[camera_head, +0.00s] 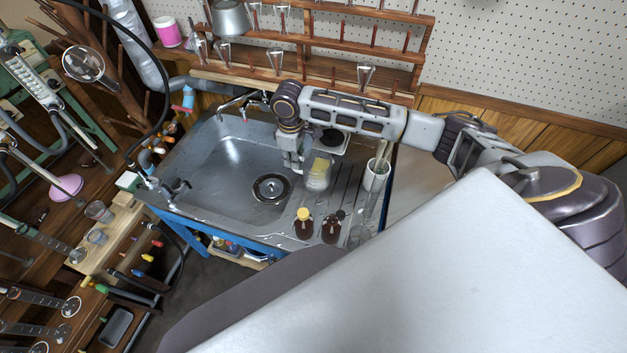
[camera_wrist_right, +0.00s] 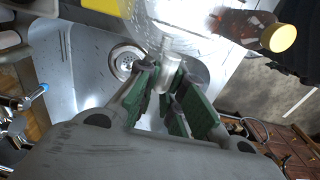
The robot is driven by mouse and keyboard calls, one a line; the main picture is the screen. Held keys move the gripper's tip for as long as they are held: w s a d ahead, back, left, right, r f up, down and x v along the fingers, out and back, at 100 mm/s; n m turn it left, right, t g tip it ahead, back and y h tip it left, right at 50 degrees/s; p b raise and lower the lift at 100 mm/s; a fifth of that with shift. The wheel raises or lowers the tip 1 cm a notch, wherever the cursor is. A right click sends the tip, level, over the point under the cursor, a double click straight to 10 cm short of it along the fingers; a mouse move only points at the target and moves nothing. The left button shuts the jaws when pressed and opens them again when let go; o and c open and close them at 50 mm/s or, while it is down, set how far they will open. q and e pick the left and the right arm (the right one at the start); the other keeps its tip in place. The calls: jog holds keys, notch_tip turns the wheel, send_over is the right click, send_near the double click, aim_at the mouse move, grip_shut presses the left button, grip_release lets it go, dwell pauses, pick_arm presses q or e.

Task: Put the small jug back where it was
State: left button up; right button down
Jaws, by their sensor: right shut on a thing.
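The small jug (camera_head: 318,182) is clear and see-through, at the right edge of the sink basin in the head view. My right gripper (camera_head: 294,166) reaches down over the basin's right side, just left of the jug. In the right wrist view, the gripper's green-padded fingers (camera_wrist_right: 166,88) are shut on a clear part of the jug (camera_wrist_right: 168,62). The jug's outline is faint there, and I cannot tell whether its base touches the drainboard. My left gripper is not in view.
A yellow block (camera_head: 320,165) is close by the jug. Two brown bottles (camera_head: 303,224) (camera_head: 332,228) stand in front, and a white pot (camera_head: 376,174) stands to the right. The basin around the drain (camera_head: 270,188) is empty. A tap (camera_head: 243,103) is behind.

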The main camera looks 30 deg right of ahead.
aim_at(294, 170)
jog(key=shift+f, duration=3.15)
jog(key=shift+f, duration=0.1)
jog(key=shift+f, duration=1.75)
jog(key=shift+f, duration=0.1)
jog(key=c, duration=1.5)
grip_release()
jog(key=shift+r, duration=6.1)
